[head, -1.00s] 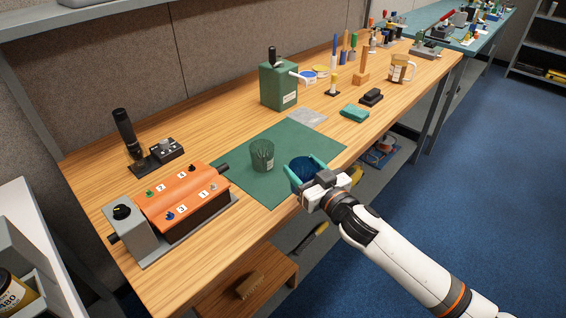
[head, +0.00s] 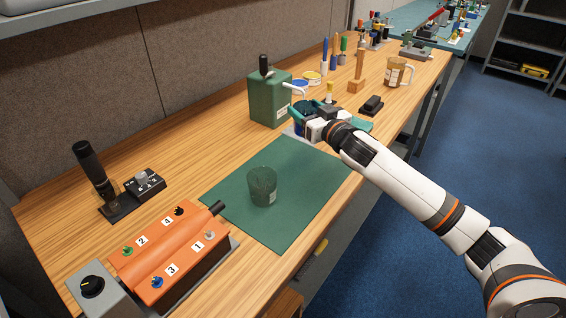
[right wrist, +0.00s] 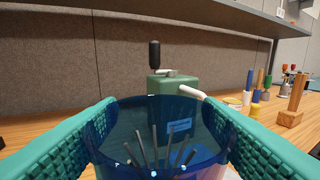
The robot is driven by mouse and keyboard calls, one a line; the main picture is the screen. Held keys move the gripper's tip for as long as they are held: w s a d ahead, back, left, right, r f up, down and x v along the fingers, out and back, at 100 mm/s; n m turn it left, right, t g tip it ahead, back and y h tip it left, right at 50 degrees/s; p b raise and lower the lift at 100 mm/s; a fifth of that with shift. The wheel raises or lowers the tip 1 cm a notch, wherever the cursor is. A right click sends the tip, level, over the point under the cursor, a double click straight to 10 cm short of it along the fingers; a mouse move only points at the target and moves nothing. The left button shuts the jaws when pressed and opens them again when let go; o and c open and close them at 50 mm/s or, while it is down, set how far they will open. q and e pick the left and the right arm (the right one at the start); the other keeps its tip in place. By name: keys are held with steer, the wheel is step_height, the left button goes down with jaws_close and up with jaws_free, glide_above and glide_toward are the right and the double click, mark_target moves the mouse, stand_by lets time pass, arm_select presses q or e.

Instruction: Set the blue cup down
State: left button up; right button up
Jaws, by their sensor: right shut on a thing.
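The blue cup (head: 301,110) is see-through and held upright in my right gripper (head: 304,118), beside the green box with a black handle (head: 269,98). In the right wrist view the blue cup (right wrist: 157,135) sits between the two teal fingers, with several thin grey rods showing in or through it. Most of the cup is hidden by the gripper in the head view. I cannot tell whether its bottom touches the surface below. My left gripper is in neither view.
A greenish cup (head: 262,186) stands on the green mat (head: 310,190). A grey pad (head: 291,133) lies near the green box, partly hidden. A black block (head: 371,105), a mug (head: 397,75) and a wooden stand (head: 357,76) are to the right. An orange switch box (head: 170,255) is front left.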

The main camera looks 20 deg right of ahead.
step_height(320, 180, down, 5)
steer(key=shift+s+r, duration=0.1)
steer(key=shift+s, duration=0.05)
steer(key=shift+f, duration=0.35)
step_height(320, 180, down, 3)
steer(key=shift+f+b, duration=0.15)
steer(key=shift+b, duration=0.15)
steer(key=shift+f, duration=0.35)
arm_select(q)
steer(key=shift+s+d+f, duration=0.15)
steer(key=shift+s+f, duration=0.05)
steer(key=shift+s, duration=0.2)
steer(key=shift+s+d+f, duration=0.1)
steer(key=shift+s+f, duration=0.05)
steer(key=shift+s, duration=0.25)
arm_select(e)
steer(key=shift+f, duration=0.1)
steer(key=o, duration=1.1)
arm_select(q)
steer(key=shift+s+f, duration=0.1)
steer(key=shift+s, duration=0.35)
